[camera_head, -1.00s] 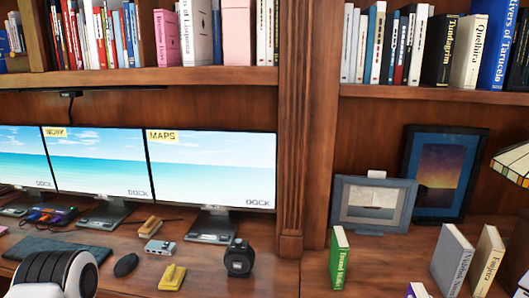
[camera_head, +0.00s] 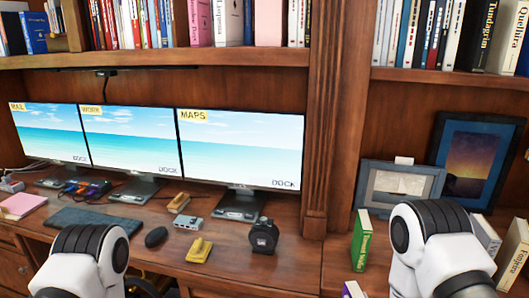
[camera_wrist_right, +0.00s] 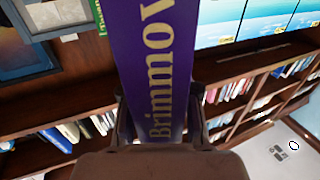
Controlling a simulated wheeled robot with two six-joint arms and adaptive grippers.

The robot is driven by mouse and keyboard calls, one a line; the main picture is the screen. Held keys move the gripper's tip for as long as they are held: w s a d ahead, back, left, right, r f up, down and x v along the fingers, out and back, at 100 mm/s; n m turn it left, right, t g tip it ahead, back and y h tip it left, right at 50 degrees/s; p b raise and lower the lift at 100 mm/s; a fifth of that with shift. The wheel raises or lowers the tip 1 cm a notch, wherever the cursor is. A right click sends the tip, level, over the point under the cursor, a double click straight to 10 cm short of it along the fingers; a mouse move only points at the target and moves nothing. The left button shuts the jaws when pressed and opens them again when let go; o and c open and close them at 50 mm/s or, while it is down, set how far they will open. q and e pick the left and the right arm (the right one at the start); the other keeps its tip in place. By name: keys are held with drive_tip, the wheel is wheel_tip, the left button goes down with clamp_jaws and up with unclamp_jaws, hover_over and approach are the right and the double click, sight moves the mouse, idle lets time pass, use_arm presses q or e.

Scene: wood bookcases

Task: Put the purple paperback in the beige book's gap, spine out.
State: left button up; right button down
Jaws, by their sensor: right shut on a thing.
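The purple paperback (camera_wrist_right: 152,60) fills the middle of the right wrist view, its spine with yellow letters facing that camera. My right gripper (camera_wrist_right: 159,118) is shut on it, a finger at each side. A purple and white book corner (camera_head: 352,290) at the bottom edge of the head view seems to be the same book. A beige book (camera_head: 505,38) stands on the upper right shelf, and a cream book (camera_head: 513,250) stands on the right-hand counter. I cannot tell which of them the gap belongs to; no clear gap shows. My left gripper is out of view.
A green book (camera_head: 361,240) stands on the counter before two picture frames (camera_head: 398,187). A wooden post (camera_head: 325,130) divides the bays. Three monitors (camera_head: 240,150), a tape-like black object (camera_head: 264,236) and a yellow stapler-like object (camera_head: 199,250) are on the desk at left.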

sight(344, 290)
drive_tip(key=shift+w+a+f+m+h, duration=0.1)
drive_tip(key=shift+w+a+m+h, duration=0.6)
drive_tip(key=shift+w+a+h, duration=0.45)
